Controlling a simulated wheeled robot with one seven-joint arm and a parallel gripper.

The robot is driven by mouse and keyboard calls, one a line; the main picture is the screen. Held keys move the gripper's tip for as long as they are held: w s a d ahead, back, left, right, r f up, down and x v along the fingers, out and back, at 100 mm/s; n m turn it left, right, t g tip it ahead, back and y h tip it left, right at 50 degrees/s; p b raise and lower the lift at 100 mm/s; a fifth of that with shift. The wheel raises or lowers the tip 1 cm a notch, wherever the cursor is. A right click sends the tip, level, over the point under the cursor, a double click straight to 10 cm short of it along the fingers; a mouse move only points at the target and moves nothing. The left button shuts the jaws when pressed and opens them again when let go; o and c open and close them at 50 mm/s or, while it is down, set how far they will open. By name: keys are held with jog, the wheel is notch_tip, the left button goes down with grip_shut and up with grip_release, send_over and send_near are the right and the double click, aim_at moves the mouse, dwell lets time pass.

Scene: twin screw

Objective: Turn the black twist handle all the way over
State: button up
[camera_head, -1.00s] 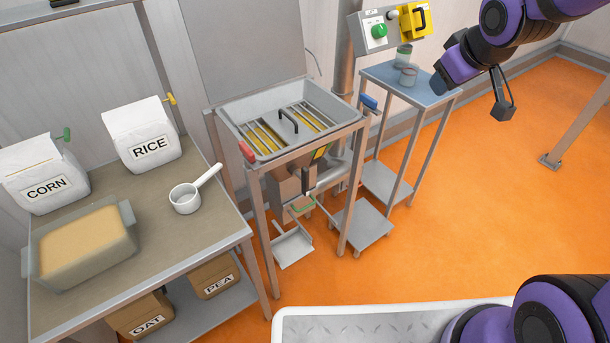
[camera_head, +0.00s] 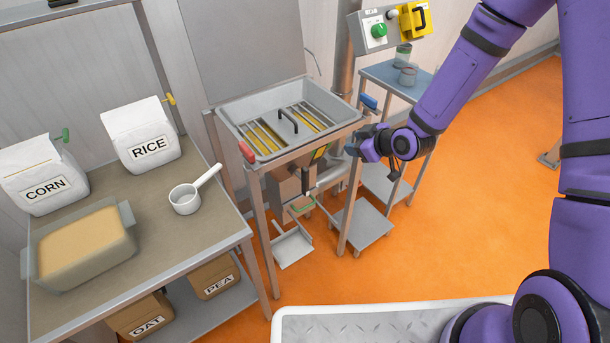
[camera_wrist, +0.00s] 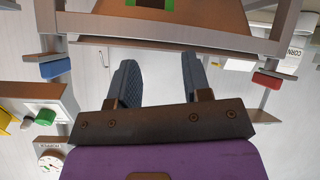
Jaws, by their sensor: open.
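Three black handles show in the head view, and I cannot tell for sure which is the twist handle. One stands upright under the hopper (camera_head: 306,180), one is on the hopper grate (camera_head: 288,121), and one is on the yellow box (camera_head: 421,18) of the wall panel. My gripper (camera_head: 354,149) is beside the hopper frame's front right corner, right of the handle under the hopper. In the wrist view my gripper (camera_wrist: 162,78) is open, with nothing between its fingers. A dark piece with green edges (camera_wrist: 150,4) is cut off at the top there.
The hopper (camera_head: 227,116) stands on a metal frame, with a red grip (camera_head: 247,151) and a blue grip (camera_head: 369,102) at its sides. The bench (camera_head: 150,205) on the left holds sacks, a scoop and a tub. Orange floor (camera_head: 470,230) is clear on the right.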

jog(key=s+a+f+t+y, duration=0.25)
jog(key=a+f, duration=0.25)
jog(key=f, duration=0.4)
jog(key=m+t, duration=0.4)
send_near(308, 178)
jog(key=shift+y, duration=0.25)
jog(key=x, duration=1.1)
jog(key=shift+w+f, duration=0.1)
jog(key=shift+w, duration=0.1)
jog(key=shift+c, duration=0.4)
grip_shut()
